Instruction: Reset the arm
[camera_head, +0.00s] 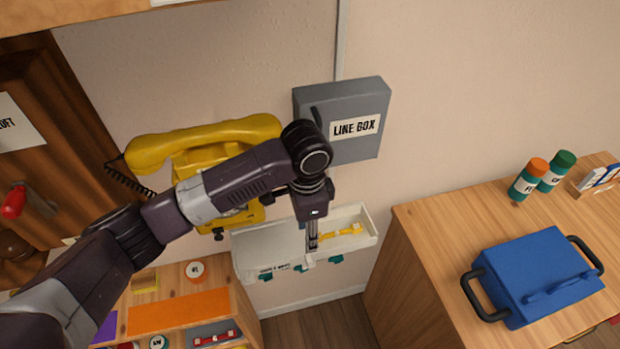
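My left arm reaches in from the lower left, across the front of the yellow wall phone (190,158). My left gripper (313,243) points down at the white wall tray (262,243). Its fingers look narrow and are seen edge-on, so I cannot tell whether they are open or shut. A small yellow object (345,236) lies in the tray just right of the fingertips. I cannot tell whether they touch it. The phone's handset (205,140) lies across its top, and my arm hides part of the body. My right gripper is out of view.
A grey line box (345,95) hangs on the wall behind my wrist. At right, a wooden cabinet (440,215) bears a blue case (535,275) and two canisters (528,180). A wooden shelf unit (180,315) with small items is at lower left.

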